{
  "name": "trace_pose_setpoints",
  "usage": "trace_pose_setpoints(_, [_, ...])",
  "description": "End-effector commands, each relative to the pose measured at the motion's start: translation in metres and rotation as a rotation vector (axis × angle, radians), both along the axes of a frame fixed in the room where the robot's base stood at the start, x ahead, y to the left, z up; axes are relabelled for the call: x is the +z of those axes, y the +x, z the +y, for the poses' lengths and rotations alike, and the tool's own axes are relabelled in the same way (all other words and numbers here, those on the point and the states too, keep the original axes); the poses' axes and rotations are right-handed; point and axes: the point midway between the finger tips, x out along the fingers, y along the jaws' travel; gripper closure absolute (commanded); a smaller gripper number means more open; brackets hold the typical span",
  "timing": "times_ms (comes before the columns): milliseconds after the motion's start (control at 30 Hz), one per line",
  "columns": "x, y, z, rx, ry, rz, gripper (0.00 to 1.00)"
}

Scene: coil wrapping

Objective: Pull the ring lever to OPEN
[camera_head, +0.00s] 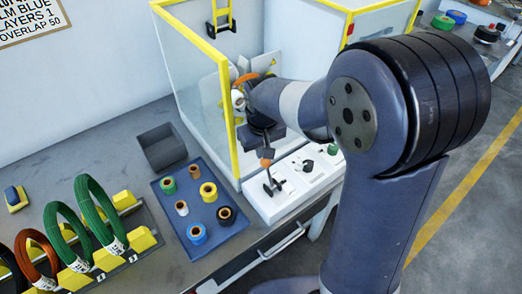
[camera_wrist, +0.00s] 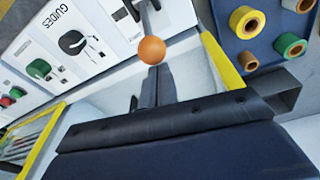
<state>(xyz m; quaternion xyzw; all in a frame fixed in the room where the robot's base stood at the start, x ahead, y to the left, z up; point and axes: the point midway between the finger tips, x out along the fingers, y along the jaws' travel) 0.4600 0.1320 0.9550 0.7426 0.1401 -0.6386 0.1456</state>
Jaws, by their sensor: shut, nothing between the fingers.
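The ring lever (camera_head: 271,181) is a dark stick with an orange ball knob, standing at the near-left end of the white control panel (camera_head: 262,205). Its orange knob (camera_wrist: 151,50) shows large in the wrist view, with part of the dark lever at the top edge. My gripper (camera_wrist: 153,78) is shut and empty, its fingers pointing at the knob. In the head view my gripper (camera_head: 265,150) is just above the knob. I cannot tell whether the fingertips touch it. The lever's OPEN marking is not readable.
A black GUIDES knob (camera_wrist: 72,42) and green (camera_wrist: 39,69) and red buttons share the panel. The yellow-framed clear enclosure (camera_head: 228,125) stands behind. A blue tray (camera_head: 220,225) with tape rolls, a grey bin (camera_head: 161,146) and coils on a yellow rack lie left.

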Motion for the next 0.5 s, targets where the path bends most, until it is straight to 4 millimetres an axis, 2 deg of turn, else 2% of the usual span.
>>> trace_pose_setpoints(133, [-0.007, 0.001, 0.0, 0.0, 0.0, 0.001, 1.0])
trace_pose_setpoints(500, [-0.0074, 0.0011, 0.0001, 0.0, 0.001, -0.003, 1.0])
